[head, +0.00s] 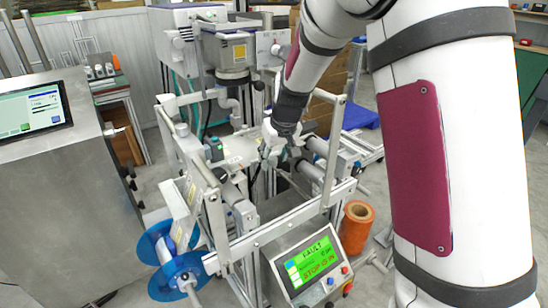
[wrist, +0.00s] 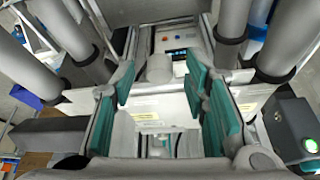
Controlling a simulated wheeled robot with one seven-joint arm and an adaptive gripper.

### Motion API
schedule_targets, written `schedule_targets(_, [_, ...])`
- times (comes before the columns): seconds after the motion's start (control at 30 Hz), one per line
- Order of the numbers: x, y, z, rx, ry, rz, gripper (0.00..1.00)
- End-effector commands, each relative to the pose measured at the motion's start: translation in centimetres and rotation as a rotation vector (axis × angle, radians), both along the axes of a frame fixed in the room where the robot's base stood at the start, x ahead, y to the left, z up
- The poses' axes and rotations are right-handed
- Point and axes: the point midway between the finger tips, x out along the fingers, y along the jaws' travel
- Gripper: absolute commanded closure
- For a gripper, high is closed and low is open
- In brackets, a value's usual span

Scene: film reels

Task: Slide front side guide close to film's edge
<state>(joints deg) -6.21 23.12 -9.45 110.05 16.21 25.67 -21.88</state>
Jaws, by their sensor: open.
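My gripper (head: 273,150) reaches down into the middle of the machine frame, small and partly hidden by my arm in the head view. In the wrist view my gripper (wrist: 162,98) is open, with teal pads on its left and right. A pale plate or band with small labels (wrist: 150,108) runs across below the fingers. A grey rounded block (wrist: 159,68) shows between the far pads; I cannot tell whether it is the front side guide. The film's edge cannot be made out. No contact between pads and guide can be confirmed.
Grey rollers (wrist: 64,30) (wrist: 290,48) flank the gripper closely on both sides. Frame posts (head: 333,150) surround the work area. A control panel (head: 312,262) reading FAULT, a blue-flanged reel (head: 163,285) and an orange roll (head: 357,226) stand toward the front.

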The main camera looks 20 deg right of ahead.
Motion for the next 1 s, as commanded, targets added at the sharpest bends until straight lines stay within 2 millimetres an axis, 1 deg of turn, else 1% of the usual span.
schedule_targets(0.27, [0.1, 0.0, -0.1, 0.0, -0.001, -0.001, 0.59])
schedule_targets(0.3, [0.1, 0.0, -0.1, 0.0, -0.001, -0.001, 0.63])
schedule_targets(0.47, [0.1, 0.0, -0.1, 0.0, -0.001, -0.001, 1.0])
schedule_targets(0.67, [0.1, 0.0, -0.1, 0.0, 0.0, -0.001, 1.0])
schedule_targets(0.87, [1.6, 0.4, -0.2, 0.001, -0.002, -0.001, 1.0])
schedule_targets(1.0, [1.6, 0.5, -0.1, 0.0, -0.001, -0.002, 1.0])
